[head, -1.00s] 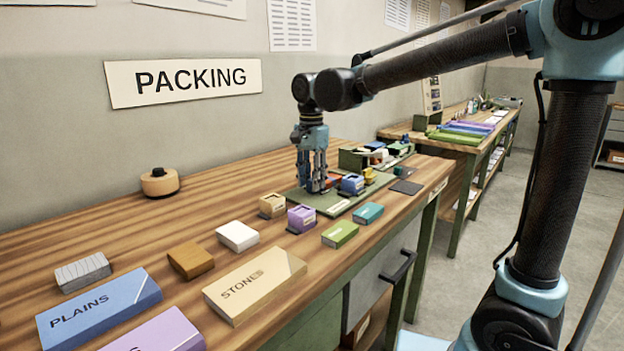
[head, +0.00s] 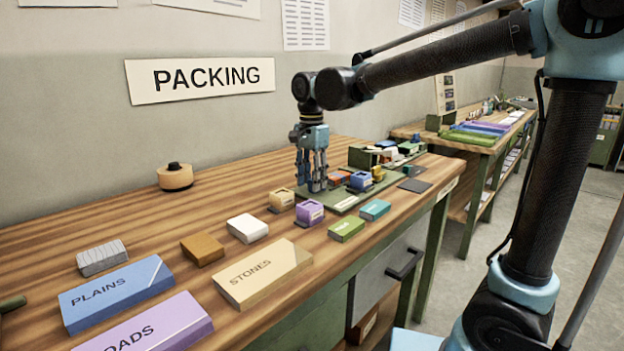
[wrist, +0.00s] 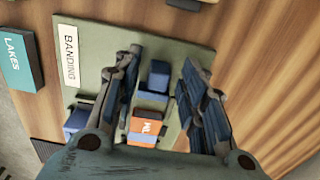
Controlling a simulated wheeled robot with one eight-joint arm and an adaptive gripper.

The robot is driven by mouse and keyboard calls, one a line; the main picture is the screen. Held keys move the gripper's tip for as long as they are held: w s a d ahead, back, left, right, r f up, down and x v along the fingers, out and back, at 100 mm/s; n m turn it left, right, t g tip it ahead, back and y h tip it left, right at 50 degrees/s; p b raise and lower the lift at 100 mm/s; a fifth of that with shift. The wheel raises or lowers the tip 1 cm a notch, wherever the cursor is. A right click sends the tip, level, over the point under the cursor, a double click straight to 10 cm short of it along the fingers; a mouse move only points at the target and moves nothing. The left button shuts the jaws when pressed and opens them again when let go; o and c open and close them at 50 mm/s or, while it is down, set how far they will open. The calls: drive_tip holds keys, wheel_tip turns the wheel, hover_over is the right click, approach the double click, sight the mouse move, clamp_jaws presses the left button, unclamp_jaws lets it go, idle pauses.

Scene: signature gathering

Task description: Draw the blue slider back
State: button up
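A small dark blue block (wrist: 158,76), which looks like the blue slider, sits on the green board (wrist: 190,32) labelled BANDING. My gripper (head: 312,186) points down over the near left part of this board (head: 345,203). In the wrist view its two fingers stand apart, one on each side of the blue block, with visible gaps. An orange piece with a white label (wrist: 146,127) lies just below the block in that picture. In the head view the fingers hide the block.
Another blue piece (head: 360,181) stands on the board. Purple (head: 309,213) and tan (head: 282,200) stamps, a green box (head: 346,229) and a teal box (head: 375,209) lie close by. A teal LAKES box (wrist: 20,60) is left of the board.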

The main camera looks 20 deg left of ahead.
wheel_tip(320, 180, up, 12)
idle(0.6)
drive_tip(key=shift+w, duration=0.15)
drive_tip(key=w+d+f, duration=0.1)
drive_tip(key=d+f, duration=0.2)
drive_tip(key=d, duration=0.6)
drive_tip(key=w+d+f+n, duration=0.1)
drive_tip(key=w+d+f, duration=0.1)
drive_tip(key=d, duration=0.7)
drive_tip(key=w+d+f+n, duration=0.1)
drive_tip(key=d+f, duration=0.3)
drive_tip(key=d, duration=0.5)
drive_tip(key=shift+w+f+t+y, duration=0.3)
drive_tip(key=shift+w+f+t, duration=0.1)
drive_tip(key=shift+w, duration=0.1)
drive_tip(key=s+d+f+n, duration=0.1)
drive_tip(key=s+d+f, duration=0.2)
drive_tip(key=d+f, duration=0.3)
drive_tip(key=s+d+f+n+t, duration=0.1)
drive_tip(key=s+d+f, duration=0.3)
drive_tip(key=d+f, duration=0.3)
drive_tip(key=s+d+f+n, duration=0.1)
drive_tip(key=s+d+f, duration=0.3)
drive_tip(key=d+f, duration=0.3)
drive_tip(key=shift+s, duration=0.15)
